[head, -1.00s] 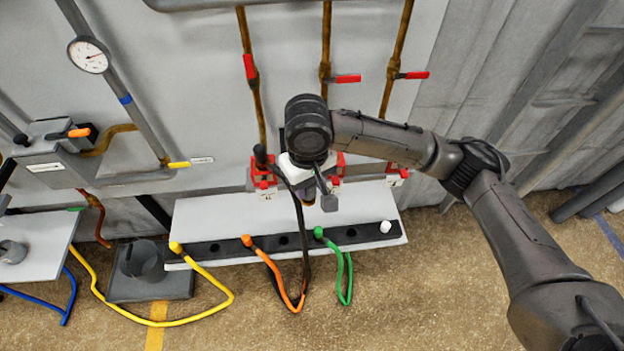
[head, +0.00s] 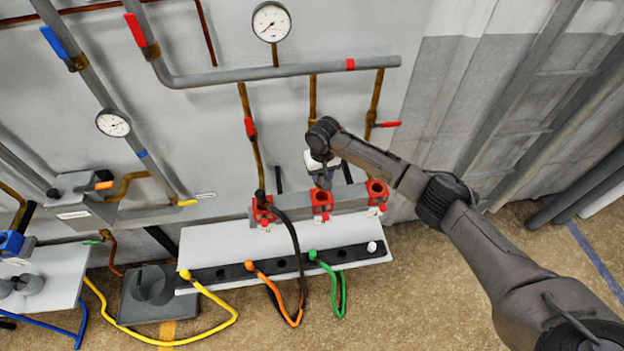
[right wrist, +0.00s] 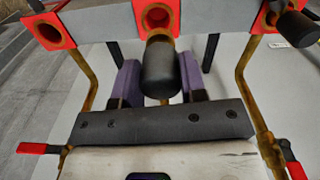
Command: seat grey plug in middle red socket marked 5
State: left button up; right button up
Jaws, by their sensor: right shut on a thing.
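The dark grey plug (right wrist: 160,72) with a brass tip is between the purple fingers of my right gripper (right wrist: 158,85), which is shut on it. In the right wrist view the tip points at the middle red socket (right wrist: 171,18) and lies at the near edge of its opening. I cannot tell whether it has entered. In the head view my right gripper (head: 323,182) is just above the middle red socket (head: 322,205), and the plug is hard to make out. The socket's label is too small to read. My left gripper is not in view.
The left red socket (head: 262,213) holds a black-cabled plug; the right red socket (head: 377,192) is empty. Below is a white shelf (head: 215,245) with a dark strip (head: 210,275) carrying yellow, orange and green cable plugs and a white cap. Pipes with red-handled valves rise behind.

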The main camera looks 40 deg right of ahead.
aim_at(322, 178)
jog(key=shift+w+d+f+n, duration=0.25)
jog(key=shift+w+d+n, duration=0.05)
jog(key=shift+d, duration=0.1)
jog(key=shift+f+b, duration=0.2)
jog(key=shift+b, duration=0.1)
jog(key=shift+f+b, duration=1.35)
jog(key=shift+b, duration=0.35)
jog(key=shift+f+b, duration=1.25)
jog(key=shift+b, duration=0.3)
jog(key=shift+f+b, duration=0.9)
jog(key=shift+b, duration=0.25)
jog(key=shift+f, duration=1.15)
